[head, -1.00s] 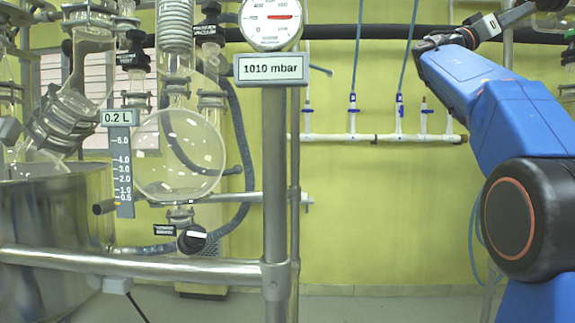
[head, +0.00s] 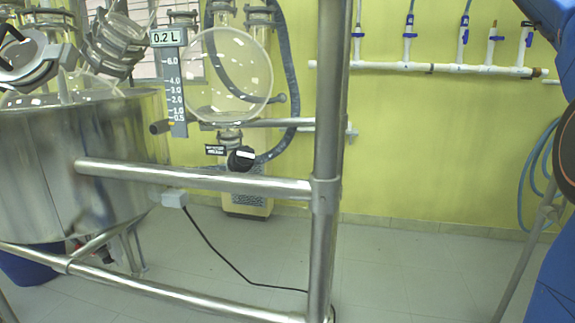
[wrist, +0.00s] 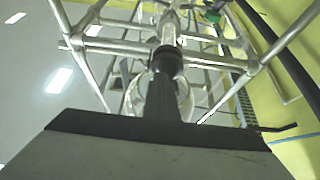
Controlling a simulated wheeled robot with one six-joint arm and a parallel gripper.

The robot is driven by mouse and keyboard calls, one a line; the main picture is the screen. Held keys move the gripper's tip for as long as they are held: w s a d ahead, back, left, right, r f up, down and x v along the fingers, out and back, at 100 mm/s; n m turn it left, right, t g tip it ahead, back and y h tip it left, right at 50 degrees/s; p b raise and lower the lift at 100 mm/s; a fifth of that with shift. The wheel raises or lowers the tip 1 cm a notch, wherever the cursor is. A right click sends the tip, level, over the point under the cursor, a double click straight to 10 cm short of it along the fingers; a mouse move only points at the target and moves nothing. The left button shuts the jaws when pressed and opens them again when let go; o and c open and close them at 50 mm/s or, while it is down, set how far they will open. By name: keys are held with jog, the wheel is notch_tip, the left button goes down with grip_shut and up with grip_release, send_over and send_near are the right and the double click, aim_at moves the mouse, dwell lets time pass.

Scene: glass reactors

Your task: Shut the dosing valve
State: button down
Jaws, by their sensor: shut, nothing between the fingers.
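I cannot pick out a valve marked as dosing. A black valve knob with a white bar (head: 240,158) sits under the round glass vessel (head: 228,78) in the head view. Its white bar lies nearly level, and the small black label beside it (head: 215,150) is too small to read. My gripper (wrist: 164,85) shows in the wrist view as a dark narrow shape, shut and empty. Glass parts and metal frame bars are beyond it. The gripper is out of the head view, where only parts of my blue arm show at the right edge.
A steel tank (head: 85,160) stands at the left. A metal upright (head: 326,180) and a cross rail (head: 200,180) stand in front of the glassware. A white pipe with several taps (head: 430,68) runs along the yellow wall. The floor at the right is open.

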jog(key=shift+w+d+f, duration=0.15)
jog(key=shift+w, duration=0.65)
jog(key=shift+w+d+r, duration=0.2)
jog(key=shift+w, duration=0.55)
dwell(0.4)
jog(key=shift+f, duration=0.1)
jog(key=w+a, duration=0.1)
jog(key=a, duration=0.4)
jog(key=shift+w+a+f, duration=0.3)
jog(key=shift+a, duration=0.1)
dwell(0.5)
jog(key=s+d, duration=0.4)
jog(key=d, duration=0.1)
jog(key=shift+s+r, duration=0.25)
jog(key=shift+s, duration=0.15)
dwell(0.3)
